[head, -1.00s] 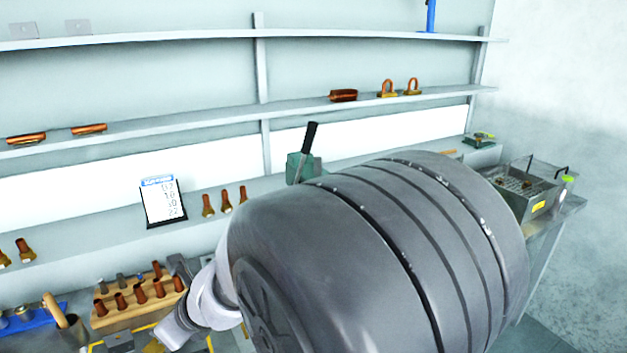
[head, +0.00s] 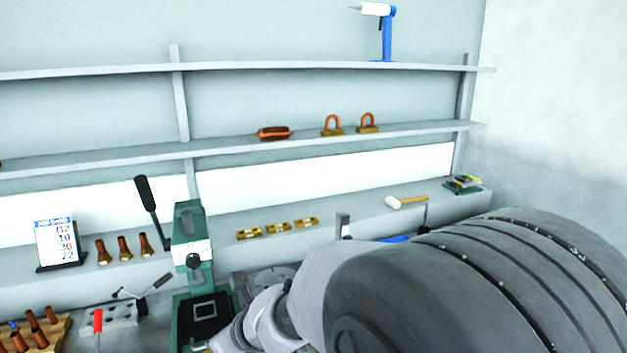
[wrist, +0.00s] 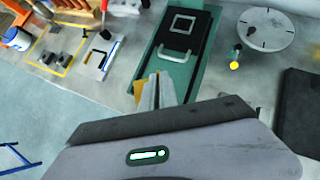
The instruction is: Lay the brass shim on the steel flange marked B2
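My gripper (wrist: 162,92) points down over the bench, just in front of a green press base (wrist: 185,85). A thin yellow plate, seemingly the brass shim (wrist: 141,88), shows at the fingers and sticks out to the left; the fingers look shut on it. In the head view my arm hides most of the gripper. No flange with a readable B2 mark shows. A round grey slotted disc (wrist: 266,29) lies right of the press, partly behind my arm in the head view (head: 268,278); I cannot tell if it is a flange.
The green press (head: 190,240) with a raised black lever (head: 146,193) stands left of my arm. Three brass blocks (head: 278,228) sit on the back ledge. A mallet (head: 405,202) lies further right. A dark block (wrist: 300,105) lies on the bench at right.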

